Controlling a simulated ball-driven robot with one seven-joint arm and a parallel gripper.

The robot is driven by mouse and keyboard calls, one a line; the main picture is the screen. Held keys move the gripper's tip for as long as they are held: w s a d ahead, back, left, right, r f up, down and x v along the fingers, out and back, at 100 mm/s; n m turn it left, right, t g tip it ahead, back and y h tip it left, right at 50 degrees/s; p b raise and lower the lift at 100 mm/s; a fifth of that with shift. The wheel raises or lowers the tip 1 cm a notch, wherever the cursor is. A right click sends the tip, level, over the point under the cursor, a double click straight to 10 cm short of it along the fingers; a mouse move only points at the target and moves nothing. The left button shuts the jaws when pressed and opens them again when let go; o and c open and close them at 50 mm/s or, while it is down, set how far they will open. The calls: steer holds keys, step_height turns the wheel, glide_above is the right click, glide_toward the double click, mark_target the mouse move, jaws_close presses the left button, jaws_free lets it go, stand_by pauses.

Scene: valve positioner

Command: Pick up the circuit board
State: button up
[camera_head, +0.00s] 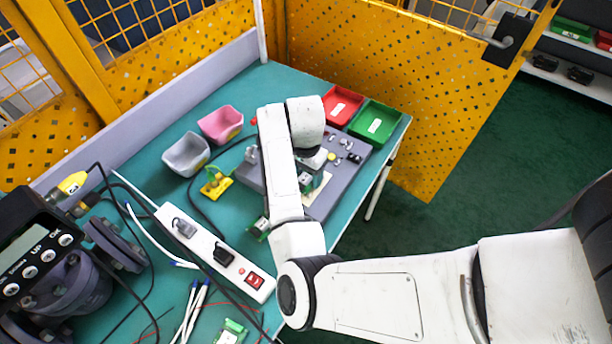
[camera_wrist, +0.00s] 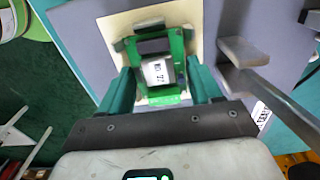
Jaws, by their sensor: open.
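A green circuit board (camera_wrist: 157,95) with a dark block and a white-labelled grey part lies on a cream pad (camera_wrist: 205,20) in the wrist view. My gripper (camera_wrist: 160,78) is open, with one teal finger on each side of the board. I cannot tell whether the fingers touch it.
Red (camera_head: 342,105) and green (camera_head: 375,122) bins stand behind the plate. Pink (camera_head: 221,124) and grey (camera_head: 186,155) bins stand left. A metal bar (camera_wrist: 262,82) stands right of the board. A power strip (camera_head: 215,252), cables and a valve positioner (camera_head: 40,250) crowd the front left.

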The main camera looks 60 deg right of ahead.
steer(key=c, duration=0.8)
steer(key=shift+o, duration=0.2)
steer(key=shift+r, duration=0.1)
